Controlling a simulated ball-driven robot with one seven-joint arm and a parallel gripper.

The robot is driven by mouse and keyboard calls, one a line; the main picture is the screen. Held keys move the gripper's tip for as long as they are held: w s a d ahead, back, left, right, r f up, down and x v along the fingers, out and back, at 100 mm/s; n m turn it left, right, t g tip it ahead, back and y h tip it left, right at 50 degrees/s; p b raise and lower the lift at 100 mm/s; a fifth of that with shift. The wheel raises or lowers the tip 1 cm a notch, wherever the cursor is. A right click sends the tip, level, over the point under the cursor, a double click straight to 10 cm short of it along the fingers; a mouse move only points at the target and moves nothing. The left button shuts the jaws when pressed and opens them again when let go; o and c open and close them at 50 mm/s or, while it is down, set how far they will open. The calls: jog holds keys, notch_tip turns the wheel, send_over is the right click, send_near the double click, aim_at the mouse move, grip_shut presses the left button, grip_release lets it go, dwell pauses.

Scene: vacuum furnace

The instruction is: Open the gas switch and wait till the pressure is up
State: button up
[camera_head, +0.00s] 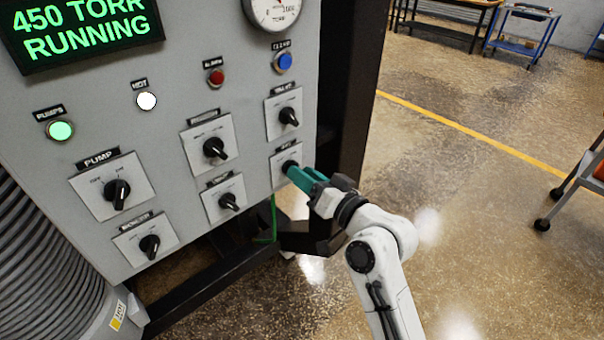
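The gas switch (287,165) is a black rotary knob on a light plate at the lower right of the grey control panel (165,90). Its small label above seems to read GAS. My gripper (296,174), with teal fingers, is at this knob from the right, and its fingertips cover the knob's right side. Whether the fingers are closed on the knob or only beside it cannot be told. The display (85,30) reads 450 TORR and RUNNING in green. The round pressure gauge (275,10) is cut off by the top edge.
Other black knobs sit close by, including the pump switch (117,192) and the valve switch (288,117). A green lamp (60,130) and a white lamp (147,101) are lit. A ribbed hose (45,260) stands at left. Open floor lies right, with a wheeled cart (585,180).

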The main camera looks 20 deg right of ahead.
jog(key=b+v, duration=0.1)
jog(key=v, duration=0.8)
jog(key=shift+b, duration=0.3)
jog(key=shift+s, duration=0.1)
jog(key=s+f+n+g+h, duration=0.1)
jog(key=s+f+g, duration=0.35)
jog(key=f, duration=0.35)
jog(key=s+f+n+g+h, duration=0.1)
jog(key=s+f+g, duration=0.3)
jog(key=f, duration=0.5)
jog(key=s+d+f+g+h, duration=0.2)
jog(key=s+f+g, duration=0.2)
jog(key=s, duration=0.5)
jog(key=s+d+f+g+h, duration=0.1)
jog(key=s+d+f+g, duration=0.1)
jog(key=s, duration=0.8)
notch_tip(320, 180, down, 3)
jog(key=shift+s+r+g+h, duration=0.1)
jog(key=shift+s+g+h, duration=0.25)
jog(key=shift+g, duration=0.5)
jog(key=shift+w, duration=0.15)
dwell(1.9)
